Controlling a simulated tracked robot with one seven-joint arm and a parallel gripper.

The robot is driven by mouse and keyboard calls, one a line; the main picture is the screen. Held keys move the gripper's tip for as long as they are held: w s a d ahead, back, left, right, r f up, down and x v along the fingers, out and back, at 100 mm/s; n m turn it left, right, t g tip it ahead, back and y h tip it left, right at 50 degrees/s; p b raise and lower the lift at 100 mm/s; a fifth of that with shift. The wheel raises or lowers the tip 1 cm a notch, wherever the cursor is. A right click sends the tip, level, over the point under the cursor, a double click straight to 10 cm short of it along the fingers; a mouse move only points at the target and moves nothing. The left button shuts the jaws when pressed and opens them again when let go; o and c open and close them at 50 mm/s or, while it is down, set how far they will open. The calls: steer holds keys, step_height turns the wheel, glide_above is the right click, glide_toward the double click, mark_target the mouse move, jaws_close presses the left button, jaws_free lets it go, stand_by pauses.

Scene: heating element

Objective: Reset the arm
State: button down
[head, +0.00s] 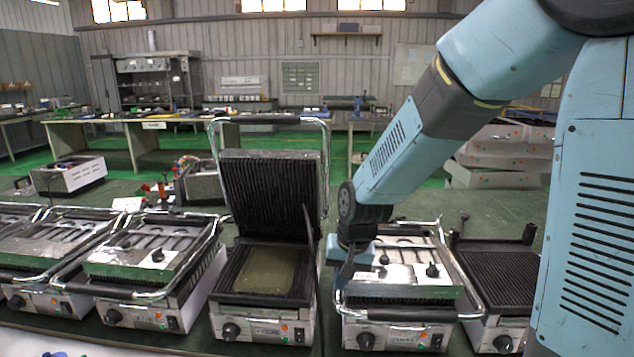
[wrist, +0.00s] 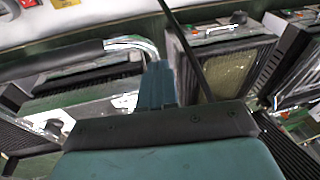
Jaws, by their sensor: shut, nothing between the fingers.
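My arm (head: 410,135) reaches in from the upper right in the head view. My gripper (head: 346,272) is low, between the open grill (head: 268,270) and the closed grill (head: 400,283) to its right. In the wrist view my gripper's fingers (wrist: 157,84) are together and hold nothing. The open grill has its ribbed lid (head: 270,190) raised and a yellowish patch on its lower plate. A thin dark rod (head: 312,250) stands along that grill's right side. It also crosses the wrist view beside my fingers (wrist: 186,50). Whether the gripper touches a grill is unclear.
Closed grills (head: 150,257) stand at the left along the green bench. An open ribbed plate (head: 498,277) is at the right. The closed grill's metal handle (wrist: 148,44) is close to my fingers. Free bench surface lies behind the grills.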

steer(key=s+d+r+t+h, duration=0.2)
steer(key=s+d+r+t, duration=0.1)
steer(key=s+d+r, duration=1.2)
steer(key=d+r, duration=0.3)
steer(key=shift+s+r+t, duration=0.3)
steer(key=shift+s+r, duration=0.05)
stand_by(0.4)
